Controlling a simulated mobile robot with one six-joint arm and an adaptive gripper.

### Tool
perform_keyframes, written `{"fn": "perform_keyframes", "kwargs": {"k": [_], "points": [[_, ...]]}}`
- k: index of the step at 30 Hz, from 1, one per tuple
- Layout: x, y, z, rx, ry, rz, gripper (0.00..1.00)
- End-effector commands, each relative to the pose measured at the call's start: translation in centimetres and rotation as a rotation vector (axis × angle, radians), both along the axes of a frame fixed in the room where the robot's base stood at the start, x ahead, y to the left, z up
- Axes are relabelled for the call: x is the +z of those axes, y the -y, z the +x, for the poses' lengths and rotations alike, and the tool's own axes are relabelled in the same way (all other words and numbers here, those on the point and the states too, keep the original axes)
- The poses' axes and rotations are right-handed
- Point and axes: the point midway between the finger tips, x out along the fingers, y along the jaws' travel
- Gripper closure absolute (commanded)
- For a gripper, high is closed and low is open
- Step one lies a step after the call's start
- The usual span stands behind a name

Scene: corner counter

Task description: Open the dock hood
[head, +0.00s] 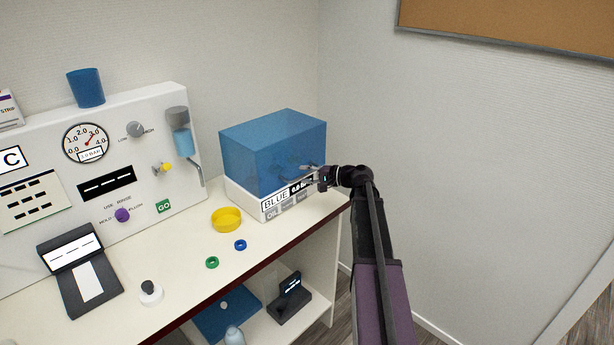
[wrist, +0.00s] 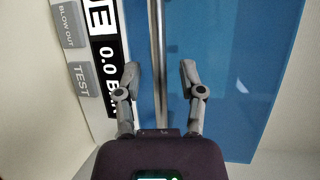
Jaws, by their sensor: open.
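The dock hood (head: 270,145) is a see-through blue box, sitting down on the white dock base (head: 240,202) at the right end of the counter. It fills much of the wrist view (wrist: 240,60) as a blue panel. A metal bar (wrist: 157,40) runs along the hood's front in the wrist view. My gripper (head: 306,175) is at the hood's lower front right. Its two fingers are open, one on each side of the bar in the wrist view (wrist: 160,72). I cannot tell whether either finger touches the bar.
The dock front carries a display (wrist: 108,70) and grey buttons. A yellow dish (head: 226,219), a blue ring (head: 240,245) and a green ring (head: 212,262) lie on the counter left of the dock. A gauge panel (head: 100,165) stands farther left. A wall is close behind.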

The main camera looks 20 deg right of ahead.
Motion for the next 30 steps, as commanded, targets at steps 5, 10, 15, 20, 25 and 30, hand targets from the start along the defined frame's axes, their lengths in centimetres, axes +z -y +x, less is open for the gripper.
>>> {"fn": "perform_keyframes", "kwargs": {"k": [5, 10, 15, 20, 25, 30], "points": [[0.0, 0.0, 0.0, 0.0, 0.0, 0.0, 0.49], [0.0, 0.0, 0.0, 0.0, 0.0, 0.0, 0.97], [0.0, 0.0, 0.0, 0.0, 0.0, 0.0, 1.0], [0.1, 0.2, 0.0, -0.002, -0.001, -0.001, 1.0], [0.5, 0.1, 0.1, -0.002, -0.009, -0.004, 1.0], [1.2, 0.0, 0.2, -0.001, -0.03, -0.012, 1.0]]}}
